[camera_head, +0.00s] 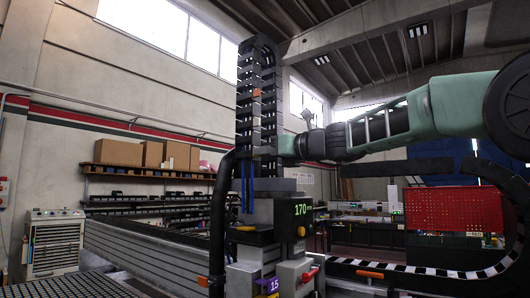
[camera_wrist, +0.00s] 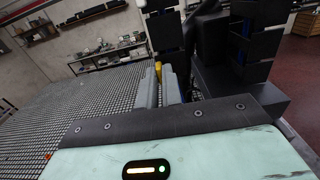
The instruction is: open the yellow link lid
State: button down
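A small yellow piece (camera_wrist: 158,71) shows in the wrist view at the tips of my gripper's grey fingers; it may be the yellow link lid. My gripper (camera_wrist: 160,80) has a narrow gap between its fingers. I cannot tell whether they touch the yellow piece or stand around it. In the head view, a black cable chain (camera_head: 270,62) stands upright with an orange-yellow piece (camera_head: 256,92) on its front. The end of my arm reaches the chain's right side below that piece, and the fingers cannot be made out there.
A grey machine carriage with a 170 display (camera_head: 300,209) stands below the chain. A thick black hose (camera_head: 217,215) runs beside it. A dotted grid table (camera_wrist: 60,115) spreads at left in the wrist view. Shelves with boxes (camera_head: 120,152) line the back wall.

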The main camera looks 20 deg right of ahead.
jog(key=shift+d, duration=0.1)
jog(key=d+n+g+y+p, duration=0.1)
jog(key=n+g+y+p, duration=0.1)
jog(key=n+g+p, duration=0.1)
jog(key=w+d+n+g+y+p, duration=0.1)
jog(key=n+g+y+p, duration=0.1)
jog(key=g+p, duration=0.3)
jog(key=d+n+g+y+p, duration=0.2)
jog(key=n+g+y+p, duration=0.1)
jog(key=p, duration=0.3)
jog(key=shift+w+r+n+g, duration=0.1)
jog(key=shift+w+n+g, duration=0.05)
jog(key=shift+n+g, duration=0.4)
jog(key=c, duration=1.6)
grip_release()
jog(key=shift+o, duration=0.2)
